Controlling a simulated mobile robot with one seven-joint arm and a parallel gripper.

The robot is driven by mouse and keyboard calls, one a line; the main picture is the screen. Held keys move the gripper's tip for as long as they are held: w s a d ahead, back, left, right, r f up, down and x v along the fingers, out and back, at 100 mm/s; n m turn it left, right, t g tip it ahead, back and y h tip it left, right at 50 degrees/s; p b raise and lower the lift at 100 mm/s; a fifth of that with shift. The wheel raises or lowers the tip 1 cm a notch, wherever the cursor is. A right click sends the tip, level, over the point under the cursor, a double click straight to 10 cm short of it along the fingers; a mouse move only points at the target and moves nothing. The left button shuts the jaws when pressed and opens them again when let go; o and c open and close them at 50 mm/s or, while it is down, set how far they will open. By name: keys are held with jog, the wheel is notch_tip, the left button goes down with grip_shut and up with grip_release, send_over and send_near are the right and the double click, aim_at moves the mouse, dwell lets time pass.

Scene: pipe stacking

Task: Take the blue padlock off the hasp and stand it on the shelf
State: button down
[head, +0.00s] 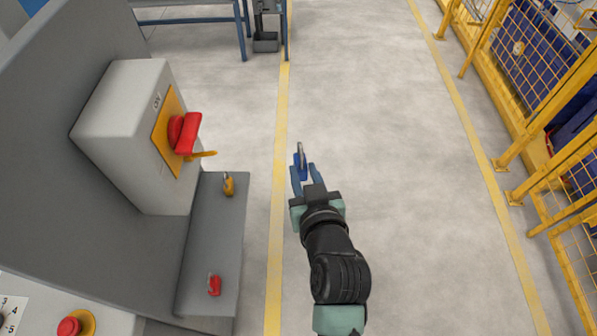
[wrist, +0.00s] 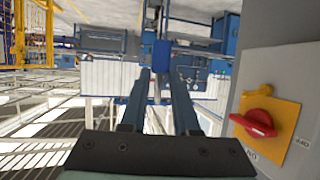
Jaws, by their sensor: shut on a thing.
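My gripper (head: 304,180) is shut on the blue padlock (head: 301,165) and holds it over open floor, right of the grey box. The shackle points away from my gripper. The wrist view shows the padlock (wrist: 161,54) between the fingertips (wrist: 163,74). The hasp (head: 204,154) appears as an orange-yellow piece sticking out beside the red switch handle (head: 190,133); the padlock is clear of it. The grey shelf (head: 213,255) lies below the box, left of my gripper. A yellow padlock (head: 229,185) and a red padlock (head: 214,285) are on it.
The grey switch box (head: 125,110) stands above the shelf's far end. Bare shelf lies between the two padlocks. A red button (head: 69,326) is at the lower left. Yellow fencing (head: 545,110) runs along the right; a blue-legged table (head: 190,18) is at the back.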

jog(key=d+b, duration=0.1)
jog(key=d, duration=0.5)
dwell(0.7)
jog(key=shift+s, duration=0.1)
dwell(0.4)
